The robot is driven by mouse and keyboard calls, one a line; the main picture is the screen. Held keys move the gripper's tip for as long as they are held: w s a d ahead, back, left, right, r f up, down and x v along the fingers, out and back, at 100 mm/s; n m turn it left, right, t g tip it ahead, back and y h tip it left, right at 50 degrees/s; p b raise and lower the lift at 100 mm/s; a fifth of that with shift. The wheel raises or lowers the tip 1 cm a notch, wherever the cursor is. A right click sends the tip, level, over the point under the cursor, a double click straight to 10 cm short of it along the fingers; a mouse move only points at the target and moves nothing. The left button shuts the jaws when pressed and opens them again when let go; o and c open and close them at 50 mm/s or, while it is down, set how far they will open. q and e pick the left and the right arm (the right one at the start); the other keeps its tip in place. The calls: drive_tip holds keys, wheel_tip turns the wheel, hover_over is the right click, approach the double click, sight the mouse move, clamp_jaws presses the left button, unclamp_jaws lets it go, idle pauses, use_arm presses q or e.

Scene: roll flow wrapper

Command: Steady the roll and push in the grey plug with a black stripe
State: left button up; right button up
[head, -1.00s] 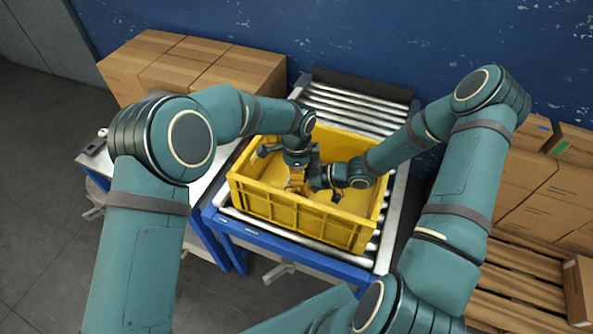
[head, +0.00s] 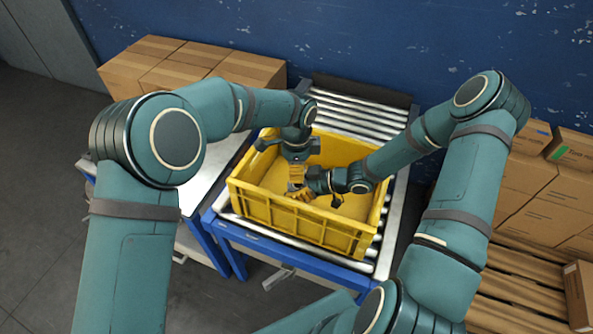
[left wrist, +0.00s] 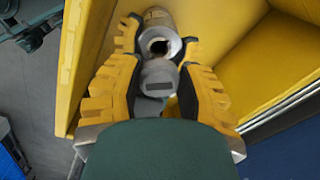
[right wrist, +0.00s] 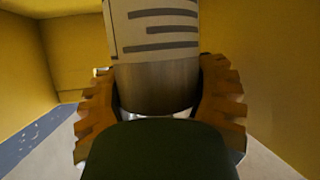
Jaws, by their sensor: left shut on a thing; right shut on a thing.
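The roll (left wrist: 160,22) is a pale cylinder inside the yellow crate, with a dark round hole in its near end. In the right wrist view the roll (right wrist: 155,85) has a metallic body and a pale label with dark bars. My right gripper (head: 301,194) is shut on the roll, a finger on each side. My left gripper (head: 297,172) is shut on the grey plug (left wrist: 159,75), which has a short black stripe. The plug is just in front of the roll's hole, and part of the hole shows above it. Any contact between them cannot be told.
The yellow crate (head: 290,222) stands on a roller conveyor (head: 350,105), its walls close around both grippers. Cardboard boxes (head: 190,65) are stacked behind left, and more boxes (head: 555,195) are on the right by a wooden pallet (head: 515,285). The crate's right part is clear.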

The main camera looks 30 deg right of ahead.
use_arm(q)
drive_tip(key=shift+r, duration=0.45)
use_arm(e)
drive_tip(key=o, duration=1.4)
drive_tip(key=v, duration=0.7)
drive_tip(key=shift+d, duration=0.2)
drive_tip(key=shift+s+r, duration=0.15)
drive_tip(key=shift+r, duration=0.05)
